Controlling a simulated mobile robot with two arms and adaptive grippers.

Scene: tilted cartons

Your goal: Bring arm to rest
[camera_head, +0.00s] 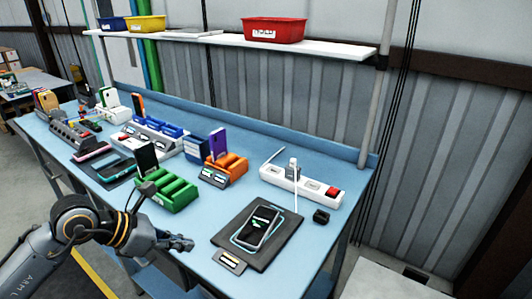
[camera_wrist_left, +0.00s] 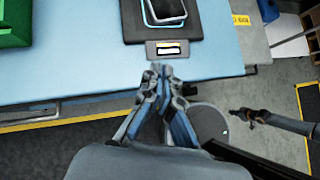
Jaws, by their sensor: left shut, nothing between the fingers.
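My left arm comes in from the lower left in the head view. Its gripper (camera_head: 182,243) is over the front edge of the blue bench, left of the small label plate and in front of the green block. In the left wrist view, the left gripper's fingers (camera_wrist_left: 160,78) are together with nothing between them, pointing at the bench's front edge. A dark jointed arm end, which looks like my right gripper (camera_wrist_left: 242,114), shows at the right of the left wrist view. It is too small to tell whether it is open or shut.
The blue bench (camera_head: 205,278) bears a dark pad (camera_head: 278,253) with a phone (camera_head: 262,226), a green slotted block (camera_head: 172,193), a white power strip (camera_head: 310,190) and several chargers. A shelf (camera_head: 340,48) with bins runs above.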

